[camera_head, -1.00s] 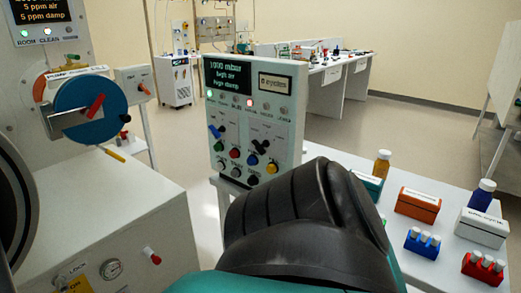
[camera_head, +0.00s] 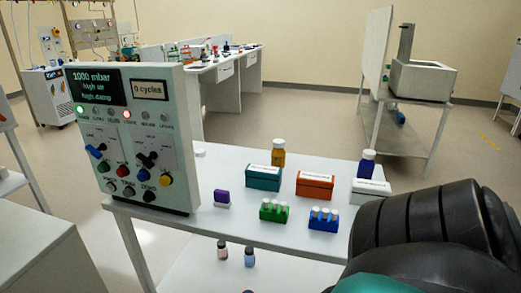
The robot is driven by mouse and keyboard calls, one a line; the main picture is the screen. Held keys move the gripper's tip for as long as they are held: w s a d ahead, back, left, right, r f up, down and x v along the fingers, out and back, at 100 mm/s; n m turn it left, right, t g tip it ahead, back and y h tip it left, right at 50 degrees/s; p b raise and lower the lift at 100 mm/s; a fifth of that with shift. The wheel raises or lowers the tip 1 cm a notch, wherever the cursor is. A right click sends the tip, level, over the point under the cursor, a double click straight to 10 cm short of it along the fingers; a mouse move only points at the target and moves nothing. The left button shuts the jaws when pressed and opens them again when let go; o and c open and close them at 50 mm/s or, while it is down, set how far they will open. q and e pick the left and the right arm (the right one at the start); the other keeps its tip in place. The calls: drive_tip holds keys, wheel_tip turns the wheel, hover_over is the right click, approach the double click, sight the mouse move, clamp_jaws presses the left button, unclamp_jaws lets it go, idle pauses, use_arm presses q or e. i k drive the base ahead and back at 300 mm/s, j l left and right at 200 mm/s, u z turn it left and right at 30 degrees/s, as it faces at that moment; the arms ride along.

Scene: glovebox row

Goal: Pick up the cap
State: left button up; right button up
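I cannot tell for sure which thing is the cap. A small white piece (camera_head: 200,153) shows at the right edge of the control panel, partly hidden by it; it may be a cap. An amber bottle (camera_head: 278,157) with a white top stands behind a teal box (camera_head: 263,178). A blue bottle (camera_head: 367,166) with a white top stands behind a white box (camera_head: 371,190). Neither of my grippers is in view. A black ribbed part of my own arm fills the lower right and hides the right end of the table.
The control panel (camera_head: 132,140) stands at the left end of the white table (camera_head: 270,233). An orange box (camera_head: 314,185), a purple block (camera_head: 222,197), a green vial rack (camera_head: 273,211) and a blue vial rack (camera_head: 323,219) stand on it. Two small bottles (camera_head: 236,254) are on a shelf below.

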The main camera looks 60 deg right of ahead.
sight(200, 152)
drive_tip(key=z, duration=1.35)
drive_tip(key=u, duration=2.65)
drive_tip(key=z, duration=2.9)
